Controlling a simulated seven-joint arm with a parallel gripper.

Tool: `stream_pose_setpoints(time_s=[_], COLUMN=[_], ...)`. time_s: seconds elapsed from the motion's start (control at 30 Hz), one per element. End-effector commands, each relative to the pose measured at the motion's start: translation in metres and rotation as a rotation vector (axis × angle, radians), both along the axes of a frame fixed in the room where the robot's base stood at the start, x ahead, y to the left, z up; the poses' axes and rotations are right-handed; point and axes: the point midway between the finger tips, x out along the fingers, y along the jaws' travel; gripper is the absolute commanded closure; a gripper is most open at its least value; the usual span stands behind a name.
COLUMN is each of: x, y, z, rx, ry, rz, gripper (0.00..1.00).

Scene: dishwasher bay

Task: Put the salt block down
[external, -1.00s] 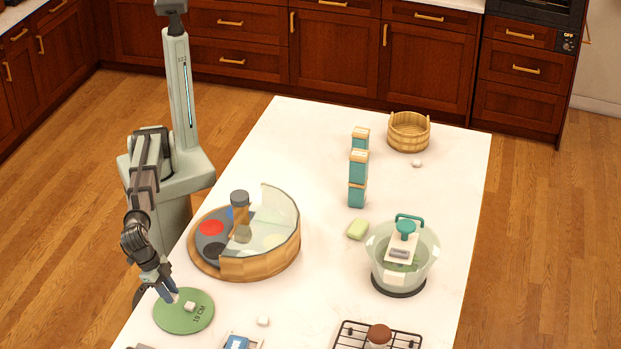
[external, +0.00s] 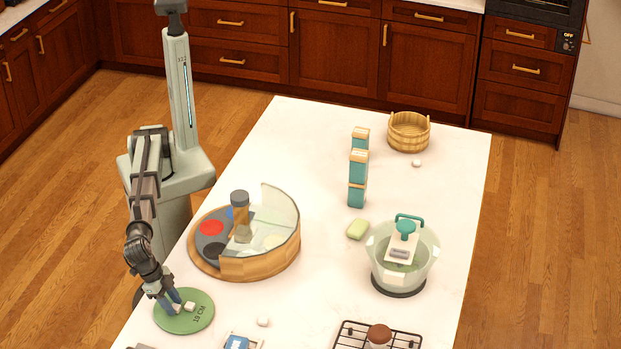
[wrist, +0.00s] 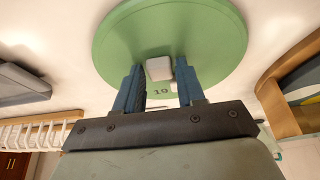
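My gripper (external: 171,303) is low over the board, just left of the block. In the wrist view, the two blue fingers (wrist: 160,84) are spread, and the white block (wrist: 158,68) lies on the green board (wrist: 218,40) around and beyond the tips. Gaps show between the block and both fingers, so nothing appears gripped. Whether the fingertips touch the board I cannot tell.
A round wooden divided tray (external: 262,267) with a clear guard and a shaker (external: 240,212) stands behind the board. Another white cube (external: 263,321) lies to the right. A wire rack (external: 400,339) and a clear bowl (external: 425,262) stand farther right. The table's middle is mostly clear.

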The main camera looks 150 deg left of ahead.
Motion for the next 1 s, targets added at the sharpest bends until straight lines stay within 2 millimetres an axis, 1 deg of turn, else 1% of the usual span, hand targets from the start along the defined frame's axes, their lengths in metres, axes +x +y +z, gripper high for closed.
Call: stream_pose_setpoints(time_s=[0.03,0.13,0.17,0.4,0.53,0.67,1.0], x=[0.0,0.0,0.0,0.0,-0.001,-0.006,-0.022], y=[0.0,0.0,0.0,0.0,-0.002,-0.006,-0.023], z=[0.0,0.0,0.0,0.001,0.008,0.024,0.081], rx=[0.0,0.0,0.0,0.0,0.0,-0.001,-0.001], ry=[0.0,0.0,0.0,0.0,-0.001,-0.002,-0.002], rz=[0.0,0.0,0.0,0.0,0.0,-0.001,-0.001], gripper=[0.56,0.47,0.46,0.46,0.46,0.46,0.46])
